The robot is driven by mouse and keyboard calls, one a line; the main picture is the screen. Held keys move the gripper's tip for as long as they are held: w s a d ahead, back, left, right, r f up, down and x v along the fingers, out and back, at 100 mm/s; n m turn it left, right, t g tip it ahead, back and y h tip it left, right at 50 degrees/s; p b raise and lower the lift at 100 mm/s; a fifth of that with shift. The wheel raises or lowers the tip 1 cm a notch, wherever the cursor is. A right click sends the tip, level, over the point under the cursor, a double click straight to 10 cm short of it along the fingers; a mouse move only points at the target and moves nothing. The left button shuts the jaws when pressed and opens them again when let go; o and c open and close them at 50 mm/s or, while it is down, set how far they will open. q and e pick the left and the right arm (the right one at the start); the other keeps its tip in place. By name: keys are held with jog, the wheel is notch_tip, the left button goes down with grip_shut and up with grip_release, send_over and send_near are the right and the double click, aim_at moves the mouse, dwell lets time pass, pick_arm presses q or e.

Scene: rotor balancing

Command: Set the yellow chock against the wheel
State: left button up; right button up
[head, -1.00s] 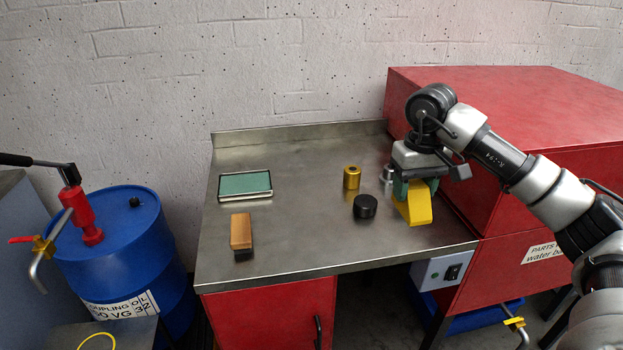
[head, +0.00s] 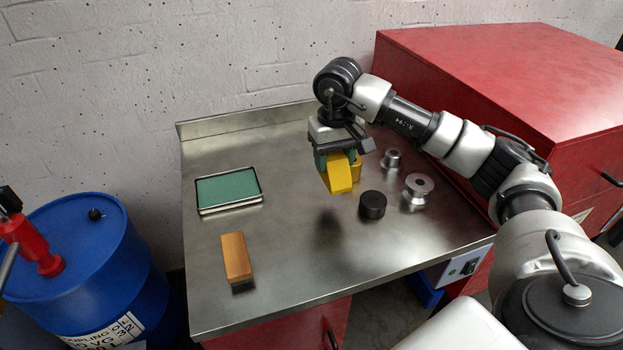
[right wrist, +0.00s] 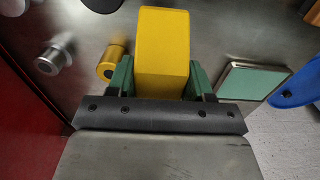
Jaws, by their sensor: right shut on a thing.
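The yellow chock (head: 340,178) is held by my right gripper (head: 336,158) above the steel bench, with a dark shadow on the bench below it. In the right wrist view the yellow chock (right wrist: 162,50) sits between the two green fingers of my right gripper (right wrist: 160,80). The fingers are shut on its sides. No wheel is clearly recognisable in these views. My left gripper is not in view.
On the steel bench (head: 300,265) are a black cylinder (head: 372,205), two silver metal parts (head: 417,188) (head: 391,159), a brass cylinder (right wrist: 112,63), a green-topped tray (head: 228,190) and a wooden block (head: 236,257). A red cabinet (head: 480,80) stands right; a blue drum (head: 90,270) left.

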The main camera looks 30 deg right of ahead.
jog(key=a+f, duration=0.1)
jog(key=w+a, duration=0.1)
jog(key=w+a+f, duration=0.1)
jog(key=a, duration=0.1)
jog(key=shift+f+p, duration=0.35)
jog(key=shift+p, duration=0.05)
jog(key=shift+a+f, duration=0.1)
jog(key=shift+f, duration=0.3)
notch_tip(320, 180, down, 2)
jog(key=shift+f+p, duration=0.25)
jog(key=shift+p, duration=0.2)
jog(key=shift+f, duration=0.5)
jog(key=o, duration=1.2)
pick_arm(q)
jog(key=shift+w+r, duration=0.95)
pick_arm(e)
jog(key=shift+s, duration=0.1)
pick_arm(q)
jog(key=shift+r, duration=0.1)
pick_arm(e)
jog(key=shift+r, duration=0.15)
